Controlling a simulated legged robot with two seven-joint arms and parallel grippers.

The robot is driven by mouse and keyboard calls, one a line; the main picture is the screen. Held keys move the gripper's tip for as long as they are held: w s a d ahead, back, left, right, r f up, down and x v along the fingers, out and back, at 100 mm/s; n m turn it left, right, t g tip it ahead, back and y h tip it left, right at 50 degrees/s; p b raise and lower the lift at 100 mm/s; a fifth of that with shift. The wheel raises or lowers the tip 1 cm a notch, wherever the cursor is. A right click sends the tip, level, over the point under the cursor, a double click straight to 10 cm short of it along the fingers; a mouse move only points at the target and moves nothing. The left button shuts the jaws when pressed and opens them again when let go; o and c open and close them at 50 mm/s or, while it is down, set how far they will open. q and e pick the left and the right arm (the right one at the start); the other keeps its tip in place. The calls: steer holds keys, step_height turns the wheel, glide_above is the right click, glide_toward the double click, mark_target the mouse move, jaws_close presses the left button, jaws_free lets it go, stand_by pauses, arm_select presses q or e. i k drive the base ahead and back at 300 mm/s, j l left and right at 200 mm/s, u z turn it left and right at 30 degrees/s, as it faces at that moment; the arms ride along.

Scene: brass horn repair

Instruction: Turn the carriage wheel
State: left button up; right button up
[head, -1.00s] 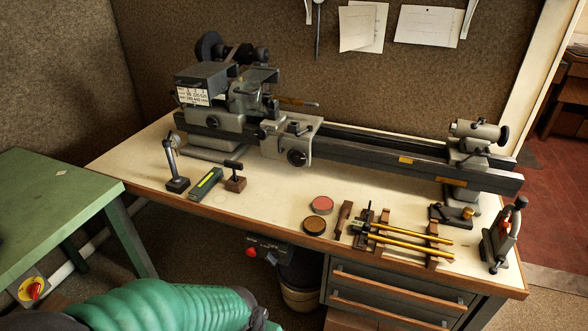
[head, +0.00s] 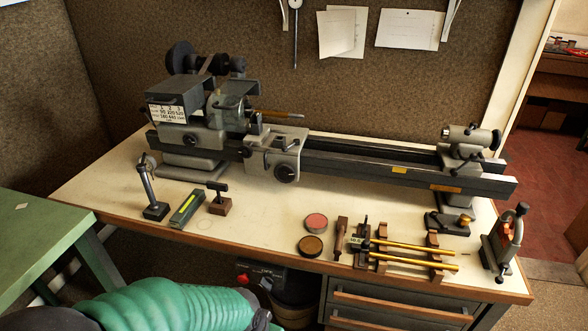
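The carriage wheel (head: 286,172) is a dark round knob on the front of the grey carriage (head: 268,150). The carriage sits on the bed (head: 350,168) of a small lathe, just right of the headstock (head: 190,135). Nothing covers the wheel in the head view. A green-sleeved part of my arm (head: 170,305) shows at the bottom left, in front of the bench and well short of the wheel. Neither of my grippers is in view.
The tailstock (head: 464,150) stands at the bed's right end. On the bench front are a small stand (head: 153,205), a green box (head: 187,210), two round tins (head: 312,246), brass rods on a rack (head: 415,250) and a clamp (head: 503,245). A green table (head: 25,240) stands left.

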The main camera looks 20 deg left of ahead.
mark_target(285, 174)
steer(key=i+j+z, duration=0.15)
steer(key=j+z, duration=0.25)
steer(key=j, duration=0.3)
steer(key=j+z, duration=0.4)
steer(key=j, duration=0.3)
